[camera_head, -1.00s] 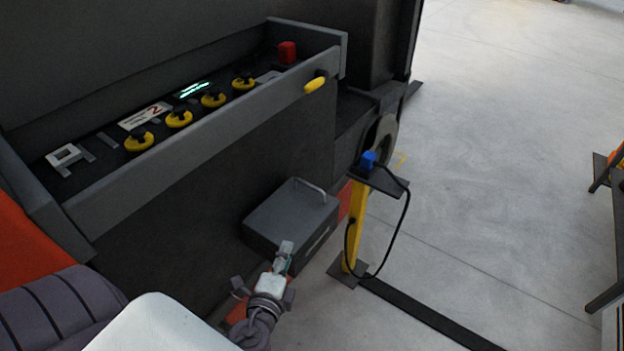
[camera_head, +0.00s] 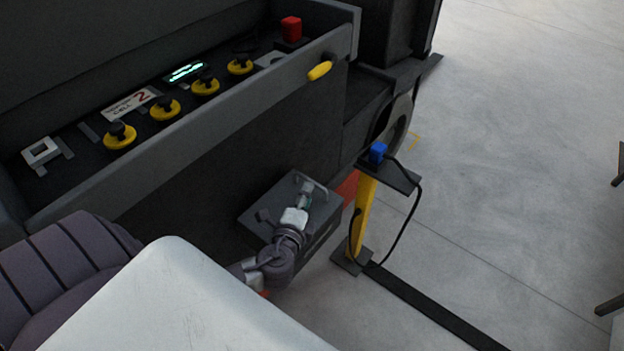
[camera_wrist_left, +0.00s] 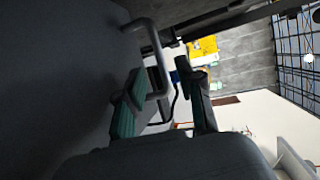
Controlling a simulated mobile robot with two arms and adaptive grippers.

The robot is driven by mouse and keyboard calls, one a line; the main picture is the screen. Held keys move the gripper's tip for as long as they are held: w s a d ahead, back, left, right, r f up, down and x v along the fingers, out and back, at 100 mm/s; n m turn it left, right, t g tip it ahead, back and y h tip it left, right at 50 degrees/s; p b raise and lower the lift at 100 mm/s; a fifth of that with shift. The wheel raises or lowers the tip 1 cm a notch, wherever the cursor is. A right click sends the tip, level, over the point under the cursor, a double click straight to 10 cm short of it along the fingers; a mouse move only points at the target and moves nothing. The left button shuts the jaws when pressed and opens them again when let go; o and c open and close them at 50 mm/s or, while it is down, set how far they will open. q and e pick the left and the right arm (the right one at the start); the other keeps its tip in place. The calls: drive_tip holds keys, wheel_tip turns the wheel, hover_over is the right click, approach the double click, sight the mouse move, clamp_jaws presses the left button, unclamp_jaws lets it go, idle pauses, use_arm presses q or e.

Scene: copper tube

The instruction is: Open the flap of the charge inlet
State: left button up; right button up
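The charge inlet is a dark grey box (camera_head: 262,215) low on the side of the dark machine, with its flap on top. A bent grey bar handle sits on the flap, partly hidden by my left gripper (camera_head: 305,187) in the head view. In the left wrist view the handle (camera_wrist_left: 150,48) stands out from the dark flap face (camera_wrist_left: 60,80). The green-padded fingers of my left gripper (camera_wrist_left: 161,72) are open, with part of the handle between their tips. Contact cannot be made out. The flap looks closed. My right gripper is not in view.
A yellow post (camera_head: 362,215) with a blue connector (camera_head: 378,152) and a hanging black cable (camera_head: 412,215) stands just right of the box. A panel with yellow knobs (camera_head: 165,109) is above. Open concrete floor (camera_head: 510,150) lies to the right.

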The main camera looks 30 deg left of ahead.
sight(312, 182)
use_arm(q)
drive_tip(key=x, duration=0.6)
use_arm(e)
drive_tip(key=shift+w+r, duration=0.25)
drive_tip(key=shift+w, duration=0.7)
use_arm(q)
clamp_jaws()
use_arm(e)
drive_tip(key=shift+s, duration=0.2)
